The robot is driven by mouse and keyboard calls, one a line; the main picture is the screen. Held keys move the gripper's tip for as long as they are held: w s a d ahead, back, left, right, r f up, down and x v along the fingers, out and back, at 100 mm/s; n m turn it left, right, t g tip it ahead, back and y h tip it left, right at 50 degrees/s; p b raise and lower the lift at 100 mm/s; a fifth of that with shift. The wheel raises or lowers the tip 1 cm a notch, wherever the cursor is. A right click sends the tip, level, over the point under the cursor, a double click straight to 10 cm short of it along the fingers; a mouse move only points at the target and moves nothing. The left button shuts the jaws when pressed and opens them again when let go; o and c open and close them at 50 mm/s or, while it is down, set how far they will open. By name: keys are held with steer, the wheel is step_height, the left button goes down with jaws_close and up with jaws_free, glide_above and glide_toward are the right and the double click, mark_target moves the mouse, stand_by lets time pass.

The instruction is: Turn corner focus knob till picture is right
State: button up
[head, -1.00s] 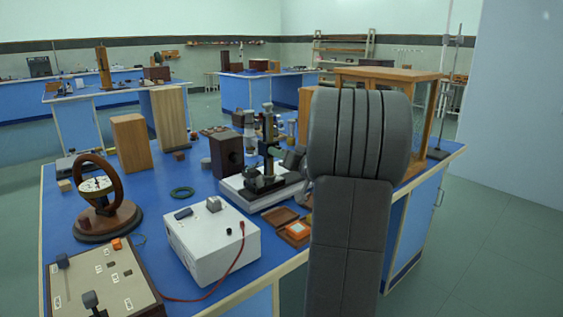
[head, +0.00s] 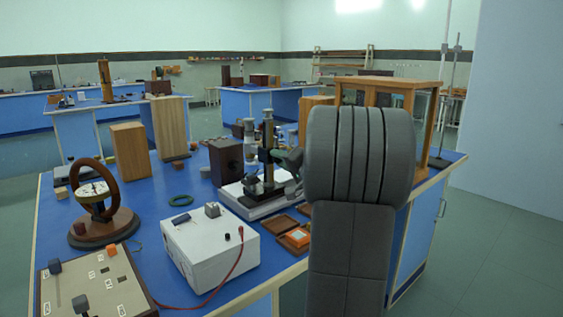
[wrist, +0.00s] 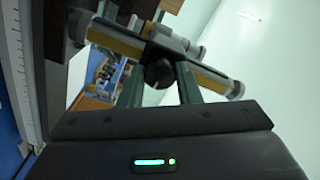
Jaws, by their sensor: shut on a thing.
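An upright instrument with a dark column (head: 267,142) stands on a pale base (head: 236,200) near the middle of the blue bench. My gripper (head: 284,160) reaches it from the right, partly hidden behind my arm. In the wrist view a brass and grey tube (wrist: 215,83) runs slantwise across the top. A dark round knob (wrist: 158,74) sits below the tube's middle, between the two greenish fingers of my gripper (wrist: 160,80). The fingers are shut on the knob. The knob is not discernible in the head view. No focused picture or screen can be seen.
A white box (head: 208,252) with a red lead stands in front on the blue bench (head: 150,205). A dark box (head: 226,163) is left of the instrument. A wood-framed glass case (head: 420,100) stands behind my arm. Small wooden trays (head: 286,224) lie nearby.

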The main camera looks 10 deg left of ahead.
stand_by(0.4)
steer(key=o, duration=1)
steer(key=shift+c, duration=0.2)
steer(key=shift+d, duration=0.1)
steer(key=v, duration=1.3)
steer(key=shift+s+d, duration=0.2)
steer(key=shift+s, duration=0.05)
steer(key=x, duration=1.3)
steer(key=shift+w+a, duration=0.3)
